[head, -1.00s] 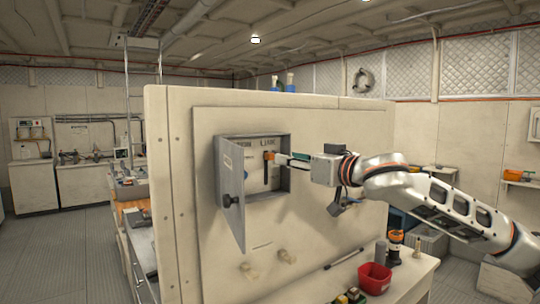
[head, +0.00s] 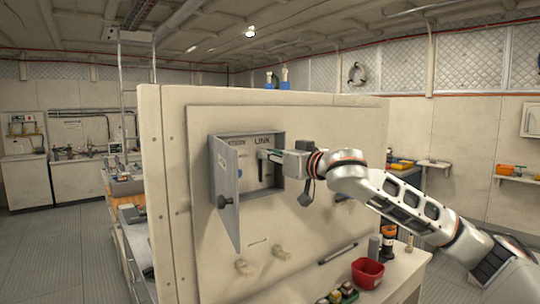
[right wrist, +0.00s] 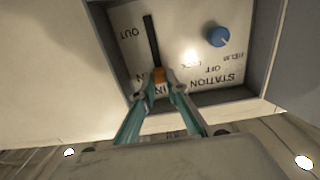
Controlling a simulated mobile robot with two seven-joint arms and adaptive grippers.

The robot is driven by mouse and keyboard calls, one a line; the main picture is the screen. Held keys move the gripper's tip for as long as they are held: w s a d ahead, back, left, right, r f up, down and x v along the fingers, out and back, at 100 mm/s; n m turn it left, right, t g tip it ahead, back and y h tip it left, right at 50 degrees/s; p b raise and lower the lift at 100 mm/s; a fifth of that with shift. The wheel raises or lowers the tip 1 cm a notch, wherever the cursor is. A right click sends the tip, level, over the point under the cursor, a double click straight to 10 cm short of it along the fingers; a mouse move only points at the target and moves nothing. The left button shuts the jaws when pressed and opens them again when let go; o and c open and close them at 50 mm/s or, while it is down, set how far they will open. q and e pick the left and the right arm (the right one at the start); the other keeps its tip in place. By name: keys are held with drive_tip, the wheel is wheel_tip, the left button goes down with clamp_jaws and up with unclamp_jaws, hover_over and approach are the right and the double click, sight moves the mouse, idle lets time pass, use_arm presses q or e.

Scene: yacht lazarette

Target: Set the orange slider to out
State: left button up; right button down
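The orange slider (right wrist: 159,75) sits at the IN end of a dark slot (right wrist: 151,40) in the right wrist view, where the panel appears upside down. The OUT label (right wrist: 131,33) is by the slot's other end. My right gripper (right wrist: 160,91) is at the slider, its two fingertips apart on either side of the knob's near end; panel shows between them. In the head view my right gripper (head: 263,154) reaches into the open wall box (head: 246,137) and hides the slider. My left gripper is not in view.
A blue rotary knob (right wrist: 218,36) is on the same panel beside the slot. The box's door (head: 225,190) hangs open on the left. Below are two wall pegs (head: 244,267), a red bin (head: 367,272) and a bench.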

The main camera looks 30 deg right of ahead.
sight(261, 177)
wheel_tip(261, 177, down, 8)
drive_tip(key=b, duration=0.3)
drive_tip(key=shift+r+b, duration=0.15)
drive_tip(key=shift+b, duration=0.2)
drive_tip(key=c, duration=2)
unclamp_jaws()
